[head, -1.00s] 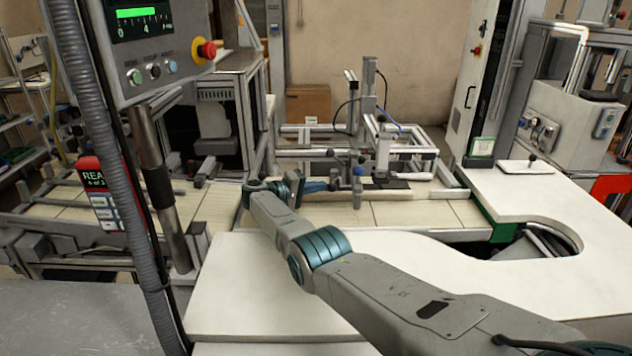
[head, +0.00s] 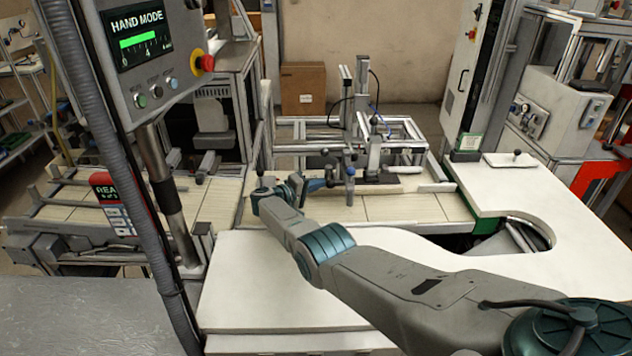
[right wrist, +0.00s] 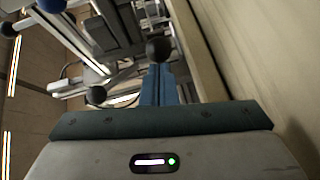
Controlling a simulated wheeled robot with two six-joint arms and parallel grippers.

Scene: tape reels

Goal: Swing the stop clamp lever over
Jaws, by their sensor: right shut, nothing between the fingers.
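My right gripper (head: 322,184) reaches over the wooden-topped conveyor bed, close to the small clamp fixture (head: 349,186) with upright posts. In the right wrist view my blue fingers (right wrist: 160,88) are shut, with nothing between them. A dark ball knob (right wrist: 159,50), apparently the clamp lever's, shows right at the fingertips. I cannot tell whether it touches them. The lever's shaft is hidden behind the knob and fingers. In the head view a dark knob (head: 325,152) stands just above and behind the gripper. My left gripper is not in view.
A control panel (head: 150,50) reading "HAND MODE" hangs at the left on a post. An aluminium frame (head: 400,130) stands behind the fixture. A white worktop (head: 260,290) lies in front, under my right arm. A cardboard box (head: 303,88) sits by the back wall.

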